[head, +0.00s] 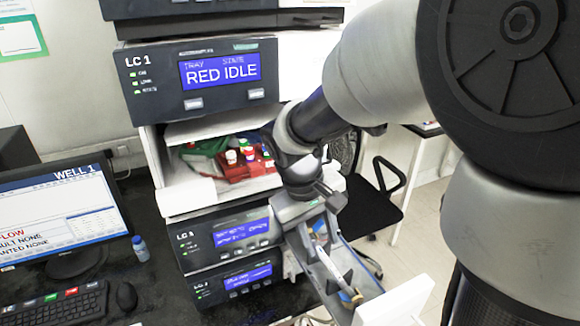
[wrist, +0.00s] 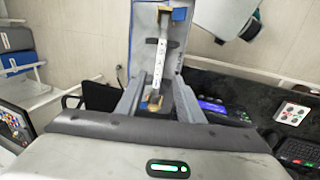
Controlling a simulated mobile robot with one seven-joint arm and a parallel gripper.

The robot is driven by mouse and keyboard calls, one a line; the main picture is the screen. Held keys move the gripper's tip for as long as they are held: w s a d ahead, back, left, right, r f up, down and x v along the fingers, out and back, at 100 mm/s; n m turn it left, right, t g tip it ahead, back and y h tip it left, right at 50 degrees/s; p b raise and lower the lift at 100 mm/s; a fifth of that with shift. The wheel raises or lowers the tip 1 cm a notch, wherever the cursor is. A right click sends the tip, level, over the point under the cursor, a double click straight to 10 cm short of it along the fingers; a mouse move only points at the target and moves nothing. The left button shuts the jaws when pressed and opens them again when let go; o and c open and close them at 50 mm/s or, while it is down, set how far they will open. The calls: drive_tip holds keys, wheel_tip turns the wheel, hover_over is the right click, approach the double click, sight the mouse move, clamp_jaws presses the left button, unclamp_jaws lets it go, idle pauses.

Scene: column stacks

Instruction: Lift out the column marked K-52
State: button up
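A slim silver column with brass-coloured end fittings (wrist: 161,62) lies lengthwise in a long grey tray (wrist: 143,38). A label runs along the column, but I cannot read its marking. In the head view the column (head: 329,265) lies in the tray (head: 358,258), which sticks out from the instrument stack. My gripper (wrist: 158,98) is open, with a finger on each side of the column's near end and a visible gap to both. In the head view my gripper (head: 312,222) is over the tray's inner end, and the fingertips are partly hidden.
The instrument stack has an upper unit (head: 200,78) reading "RED IDLE", an open bay with a red rack (head: 246,165), and lower units (head: 225,237). A monitor (head: 60,215), keyboard (head: 55,305) and blue bottle (head: 141,250) stand left. A black chair (head: 375,212) is behind the tray.

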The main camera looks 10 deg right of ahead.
sight(329, 263)
drive_tip(key=shift+x, duration=3.6)
drive_tip(key=shift+s+d, duration=0.15)
drive_tip(key=shift+r, duration=0.1)
drive_tip(key=shift+c, duration=0.4)
clamp_jaws()
